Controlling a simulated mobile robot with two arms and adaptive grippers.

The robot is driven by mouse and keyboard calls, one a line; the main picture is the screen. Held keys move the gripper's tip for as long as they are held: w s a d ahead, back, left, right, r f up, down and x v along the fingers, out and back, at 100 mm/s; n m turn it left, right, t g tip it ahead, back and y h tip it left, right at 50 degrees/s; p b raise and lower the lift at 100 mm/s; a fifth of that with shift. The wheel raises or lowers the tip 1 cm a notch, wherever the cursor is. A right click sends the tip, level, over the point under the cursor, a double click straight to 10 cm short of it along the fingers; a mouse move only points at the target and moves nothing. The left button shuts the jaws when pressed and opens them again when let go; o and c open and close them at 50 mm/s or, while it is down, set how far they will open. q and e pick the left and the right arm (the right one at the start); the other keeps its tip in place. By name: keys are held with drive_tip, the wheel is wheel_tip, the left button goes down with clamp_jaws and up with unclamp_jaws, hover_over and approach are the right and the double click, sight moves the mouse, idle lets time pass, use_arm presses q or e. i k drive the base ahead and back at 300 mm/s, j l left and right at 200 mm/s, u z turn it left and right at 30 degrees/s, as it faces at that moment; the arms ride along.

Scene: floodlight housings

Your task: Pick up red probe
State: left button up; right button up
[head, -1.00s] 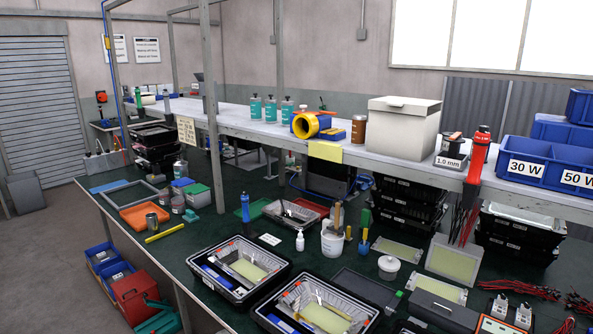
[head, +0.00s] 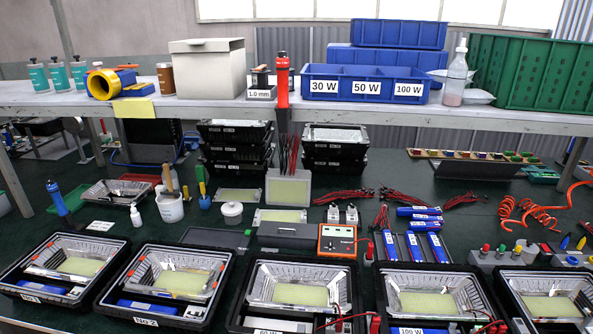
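An orange tester (head: 337,241) with a display stands on the green bench, right of centre. A small red piece (head: 370,250), which looks like a probe, is just to its right, beside a rack of blue cylinders. It is too small to make out its tip. Another red piece (head: 375,323) with leads is at the front, between two black trays; I cannot tell whether it is a probe. Neither of my grippers is in view.
Red leads (head: 343,196) lie behind the tester. A red driver (head: 282,78) stands at the shelf edge. Blue bins (head: 366,84) stand on the shelf. Coiled orange hose (head: 520,212) lies at right.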

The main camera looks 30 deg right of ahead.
sight(369, 246)
drive_tip(key=z, duration=1.6)
